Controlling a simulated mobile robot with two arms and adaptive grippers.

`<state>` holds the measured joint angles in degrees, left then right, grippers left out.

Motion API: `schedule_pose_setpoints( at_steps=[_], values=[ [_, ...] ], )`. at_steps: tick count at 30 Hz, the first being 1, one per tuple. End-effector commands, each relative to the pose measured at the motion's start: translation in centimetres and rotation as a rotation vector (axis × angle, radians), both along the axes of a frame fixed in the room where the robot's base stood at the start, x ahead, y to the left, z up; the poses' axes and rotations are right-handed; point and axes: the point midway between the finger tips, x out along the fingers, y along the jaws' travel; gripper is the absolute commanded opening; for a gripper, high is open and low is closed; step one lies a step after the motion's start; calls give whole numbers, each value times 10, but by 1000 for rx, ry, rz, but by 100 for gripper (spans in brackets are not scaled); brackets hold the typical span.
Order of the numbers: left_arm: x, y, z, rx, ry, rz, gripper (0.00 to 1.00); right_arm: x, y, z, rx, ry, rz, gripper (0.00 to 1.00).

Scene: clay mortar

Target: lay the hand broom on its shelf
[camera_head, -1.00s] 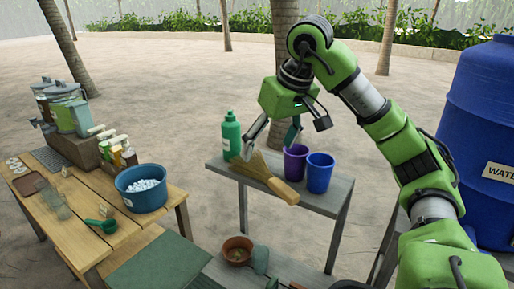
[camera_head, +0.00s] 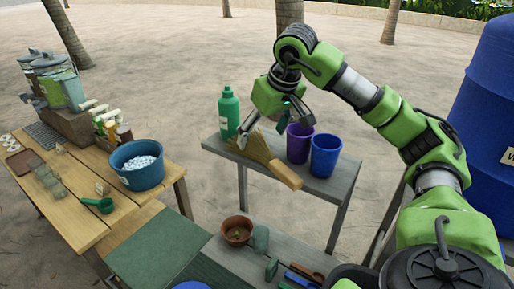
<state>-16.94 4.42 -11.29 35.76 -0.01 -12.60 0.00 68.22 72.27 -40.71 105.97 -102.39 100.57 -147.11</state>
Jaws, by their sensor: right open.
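The hand broom (camera_head: 284,174) lies on the narrow grey shelf (camera_head: 226,150), with its straw-coloured bristles toward the back left and its wooden handle toward the front right. My right gripper (camera_head: 269,134) is open, at the bristle end of the broom. One finger reaches down at the left of the bristles, and the other is to the right, near the purple cup. Nothing is held between the fingers. Whether a finger touches the broom, I cannot tell. My left gripper is out of view.
A green bottle (camera_head: 229,112) stands left of the broom; a purple cup (camera_head: 299,149) and a blue cup (camera_head: 325,156) stand right. A lower bench holds a clay pot (camera_head: 237,231) and tools. A wooden table with a blue tub (camera_head: 137,175) is at left.

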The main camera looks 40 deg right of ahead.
Motion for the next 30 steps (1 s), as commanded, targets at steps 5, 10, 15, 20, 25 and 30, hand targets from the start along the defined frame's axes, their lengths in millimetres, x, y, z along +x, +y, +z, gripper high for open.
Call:
schedule_pose_setpoints(
  at_steps=[5, 10, 15, 20, 25, 30],
  values=[
    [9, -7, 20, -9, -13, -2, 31, 10, -2, -21, -1, 7, 1, 76],
    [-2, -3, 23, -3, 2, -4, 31, 18, -3, -40, 0, 4, 0, 76],
    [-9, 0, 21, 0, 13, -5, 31, 20, -2, -44, 0, 1, 0, 76],
    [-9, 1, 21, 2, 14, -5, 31, 20, -2, -44, 0, 1, 0, 57],
    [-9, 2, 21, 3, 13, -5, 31, 19, -2, -44, 0, 1, 1, 30],
    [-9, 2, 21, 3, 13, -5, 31, 20, -2, -43, 0, 0, 0, 26]
  ],
)
